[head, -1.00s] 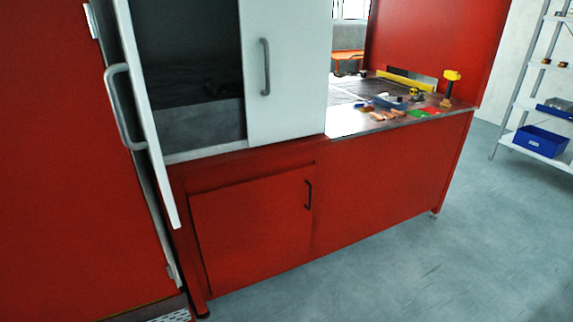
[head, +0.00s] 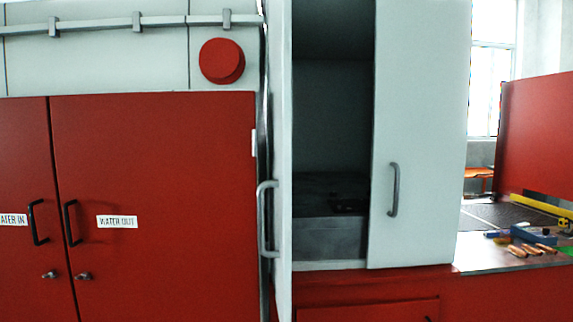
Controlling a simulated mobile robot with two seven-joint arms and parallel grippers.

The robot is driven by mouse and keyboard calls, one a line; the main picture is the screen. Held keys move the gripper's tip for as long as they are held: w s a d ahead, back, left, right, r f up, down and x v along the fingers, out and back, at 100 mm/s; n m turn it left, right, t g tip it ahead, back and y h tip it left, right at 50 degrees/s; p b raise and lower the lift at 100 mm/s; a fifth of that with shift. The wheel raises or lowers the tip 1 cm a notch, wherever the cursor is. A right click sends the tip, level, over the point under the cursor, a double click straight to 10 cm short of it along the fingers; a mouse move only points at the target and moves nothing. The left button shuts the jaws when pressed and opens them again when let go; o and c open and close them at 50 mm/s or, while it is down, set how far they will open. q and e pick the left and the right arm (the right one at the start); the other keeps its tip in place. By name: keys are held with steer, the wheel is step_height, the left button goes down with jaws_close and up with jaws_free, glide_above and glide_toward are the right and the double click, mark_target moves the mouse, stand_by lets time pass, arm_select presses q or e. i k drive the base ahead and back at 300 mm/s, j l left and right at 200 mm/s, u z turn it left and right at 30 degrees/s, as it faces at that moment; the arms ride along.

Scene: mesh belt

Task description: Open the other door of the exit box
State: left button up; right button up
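The exit box (head: 330,266) is a white cabinet with a dark inside, standing on a red base. Its left door (head: 283,120) is swung open and seen nearly edge-on, with a grey handle (head: 266,220) on its left side. Its right door (head: 425,130) is shut and covers the right part of the front. That door has a vertical grey handle (head: 393,190) near its left edge. Inside the open half, a dark mesh surface lies above a grey panel. Neither of my grippers shows in the head view.
Red cabinet doors (head: 150,265) with black handles and a "WATER OUT" label (head: 117,221) stand at the left. A red round knob (head: 221,61) sits above them. A metal worktop (head: 490,258) at the right holds small tools and copper-coloured pieces.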

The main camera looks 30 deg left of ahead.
mark_target(424, 49)
steer(key=j+u, duration=0.25)
steer(key=j, duration=0.25)
steer(key=i+j+u, duration=0.1)
steer(key=j+u, duration=0.15)
steer(key=j, duration=0.25)
steer(key=i+l, duration=0.15)
steer(key=l, duration=0.35)
steer(key=i+l, duration=0.15)
steer(key=l, duration=0.3)
steer(key=i+l, duration=0.15)
steer(key=l, duration=0.35)
steer(key=i+l, duration=0.15)
steer(key=l, duration=0.3)
steer(key=i+l, duration=0.15)
steer(key=l, duration=0.35)
steer(key=i+l, duration=0.15)
steer(key=l, duration=0.35)
steer(key=i+l, duration=0.15)
steer(key=l, duration=0.3)
steer(key=i+l, duration=0.15)
steer(key=l, duration=0.35)
